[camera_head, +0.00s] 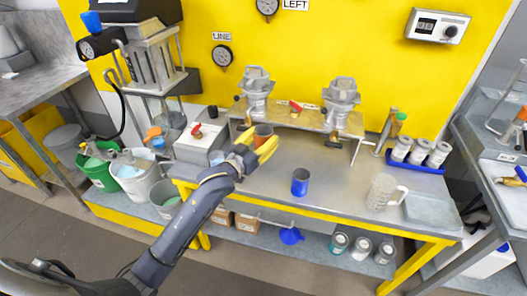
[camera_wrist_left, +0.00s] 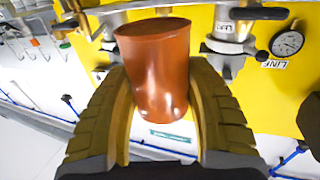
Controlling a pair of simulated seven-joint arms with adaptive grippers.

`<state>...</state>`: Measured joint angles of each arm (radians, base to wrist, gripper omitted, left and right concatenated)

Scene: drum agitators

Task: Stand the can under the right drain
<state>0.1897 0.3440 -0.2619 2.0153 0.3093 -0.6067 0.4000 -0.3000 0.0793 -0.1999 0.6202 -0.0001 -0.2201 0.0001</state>
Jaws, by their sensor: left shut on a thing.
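My left gripper (camera_head: 265,148) is shut on a red-brown can (camera_wrist_left: 158,75). In the wrist view the can sits between the two yellow fingers, with its open rim showing. In the head view the can (camera_head: 263,131) is partly hidden by the fingers, below and in front of the left drain (camera_head: 256,92). My right gripper is not in view.
A clear jug (camera_head: 382,191), a grey tray (camera_head: 432,211) and several small jars (camera_head: 420,151) are further right. A red-handled valve (camera_head: 296,107) sits between the drains.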

